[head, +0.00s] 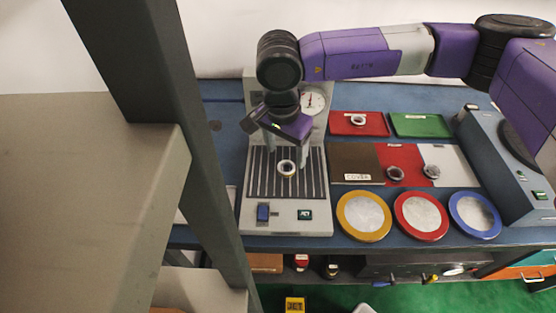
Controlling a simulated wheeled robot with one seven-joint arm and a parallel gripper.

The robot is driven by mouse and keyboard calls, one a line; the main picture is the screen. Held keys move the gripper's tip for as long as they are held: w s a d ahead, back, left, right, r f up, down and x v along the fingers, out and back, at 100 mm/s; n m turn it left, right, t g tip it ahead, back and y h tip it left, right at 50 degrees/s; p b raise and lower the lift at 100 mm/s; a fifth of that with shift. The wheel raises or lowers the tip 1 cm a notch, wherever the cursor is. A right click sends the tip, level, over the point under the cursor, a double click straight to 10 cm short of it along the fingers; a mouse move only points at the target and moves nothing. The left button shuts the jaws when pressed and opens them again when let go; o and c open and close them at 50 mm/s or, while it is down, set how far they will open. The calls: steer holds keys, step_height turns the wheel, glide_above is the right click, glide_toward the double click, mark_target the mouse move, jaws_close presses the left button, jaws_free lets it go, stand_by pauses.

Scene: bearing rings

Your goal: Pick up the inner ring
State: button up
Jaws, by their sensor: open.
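A small pale ring (286,168) lies on the dark grooved plate of the gauge stand (287,212). My gripper (287,160) points down above this plate, its two fingers apart, one to each side of the ring in the picture. Whether the fingertips are level with the ring or above it cannot be told. Other rings lie to the right: one on the red tray (357,120), one on the red mat (396,173) and one on the white mat (432,172). Which is the inner ring cannot be read from labels.
Round dishes with yellow (341,228), red (400,228) and blue (494,228) rims stand along the front edge. A green tray (420,125) is at the back. A grey-blue device (497,165) stands at right. A dark post (165,130) blocks the left.

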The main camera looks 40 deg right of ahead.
mark_target(286, 170)
steer(key=shift+w+d+f+p, duration=0.15)
steer(key=shift+d+f+p, duration=0.05)
steer(key=shift+f, duration=0.95)
steer(key=shift+w+d+f+p, duration=0.2)
steer(key=shift+f, duration=0.9)
steer(key=shift+w+d+f+p, duration=0.15)
steer(key=shift+d+f+p, duration=0.05)
steer(key=shift+f, duration=0.95)
jaws_close()
steer(key=shift+r, duration=0.15)
step_height(286, 170, up, 20)
steer(key=b, duration=0.1)
steer(key=shift+f+b, duration=0.2)
steer(key=shift+b, duration=0.15)
